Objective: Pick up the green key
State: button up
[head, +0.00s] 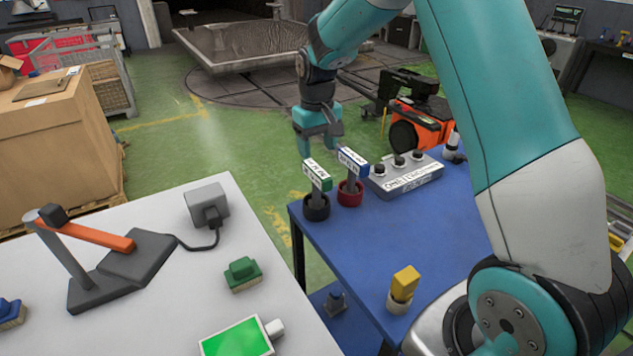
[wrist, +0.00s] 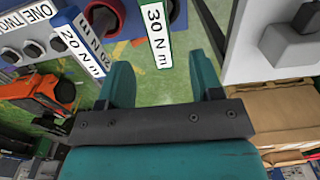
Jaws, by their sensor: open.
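The green key (head: 318,175) has a white label plate with a green edge and stands upright in a black cup near the corner of the blue table (head: 375,245). Its label, reading 30 N m, also shows in the wrist view (wrist: 157,36), ahead of and between my fingers. My gripper (head: 319,150) is open and empty, pointing down just beyond and above the key in the head view. Its two teal fingers show in the wrist view (wrist: 163,78), apart from the key. The lower part of the key is hidden in the wrist view.
A similar blue key (head: 352,163) stands in a red cup close to the right. A grey box with black knobs (head: 405,180) is farther right. A yellow-topped piece (head: 404,284) stands at the front. A white table (head: 180,310) is at left, across a floor gap.

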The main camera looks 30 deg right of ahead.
aim_at(316, 168)
notch_tip(316, 168, down, 4)
jog(key=shift+f+p, duration=0.25)
jog(key=shift+p, duration=0.05)
jog(key=shift+w+d+f+p, duration=0.15)
jog(key=shift+f+p, duration=0.35)
jog(key=shift+f, duration=0.8)
jog(key=shift+w+a+f+p, duration=0.15)
jog(key=shift+f+p, duration=0.35)
jog(key=shift+f, duration=0.8)
jog(key=shift+d, duration=0.1)
jog(key=c, duration=1.1)
grip_shut()
jog(key=shift+r, duration=0.1)
